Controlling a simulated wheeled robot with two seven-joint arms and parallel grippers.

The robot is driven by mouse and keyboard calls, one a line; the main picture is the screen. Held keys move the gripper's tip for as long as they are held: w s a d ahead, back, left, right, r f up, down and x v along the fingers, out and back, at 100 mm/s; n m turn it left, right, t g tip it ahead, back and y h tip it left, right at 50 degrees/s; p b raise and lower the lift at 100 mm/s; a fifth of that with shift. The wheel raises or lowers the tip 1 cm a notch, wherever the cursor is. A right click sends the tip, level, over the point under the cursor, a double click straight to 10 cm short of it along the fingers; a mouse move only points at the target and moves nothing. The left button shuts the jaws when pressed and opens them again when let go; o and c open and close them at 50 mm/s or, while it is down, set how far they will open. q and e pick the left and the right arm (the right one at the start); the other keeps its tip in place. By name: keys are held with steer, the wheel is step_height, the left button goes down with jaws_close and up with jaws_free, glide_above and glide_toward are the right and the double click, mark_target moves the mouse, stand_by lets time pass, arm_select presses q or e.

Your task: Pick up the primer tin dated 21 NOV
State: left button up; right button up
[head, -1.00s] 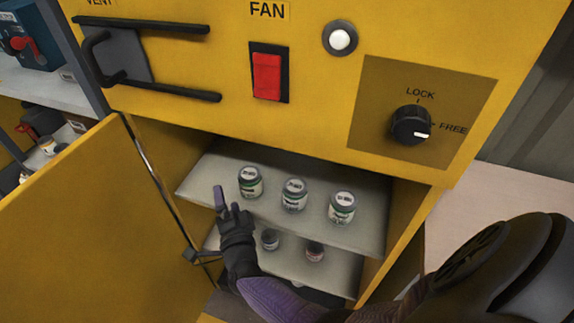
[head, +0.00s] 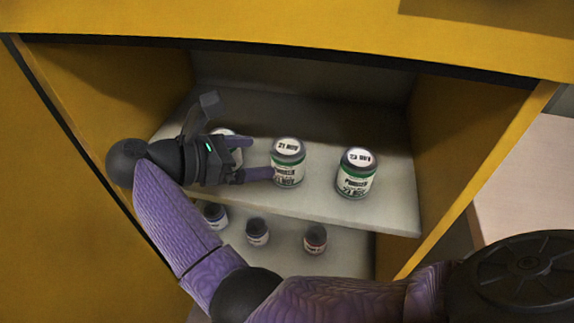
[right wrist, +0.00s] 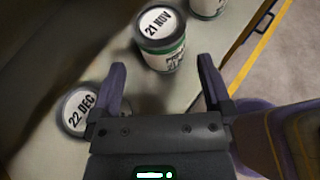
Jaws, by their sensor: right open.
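The primer tin dated 21 NOV (head: 288,163) stands upright on the upper shelf, the middle one of a row of three. It has a white lid label and a green band. My right gripper (head: 261,157) is open and empty, to its left, with its fingers pointing at it. In the right wrist view the 21 NOV tin (right wrist: 162,45) stands just beyond the open fingertips (right wrist: 161,63), roughly in line with the gap. Whether a finger touches it I cannot tell. My left gripper is not in view.
A tin marked 22 DEC (right wrist: 78,110) stands beside the left finger; my gripper partly hides it in the head view. Another tin (head: 357,174) stands to the right on the upper shelf (head: 390,215). Several tins (head: 257,232) stand on the lower shelf. Yellow cabinet walls (head: 465,150) close both sides.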

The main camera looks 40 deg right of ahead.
mark_target(288, 158)
steer(key=x, duration=0.4)
steer(key=f+b+x, duration=0.1)
steer(key=x, duration=0.3)
steer(key=shift+a, duration=0.2)
steer(key=shift+r, duration=0.15)
steer(key=c, duration=1.3)
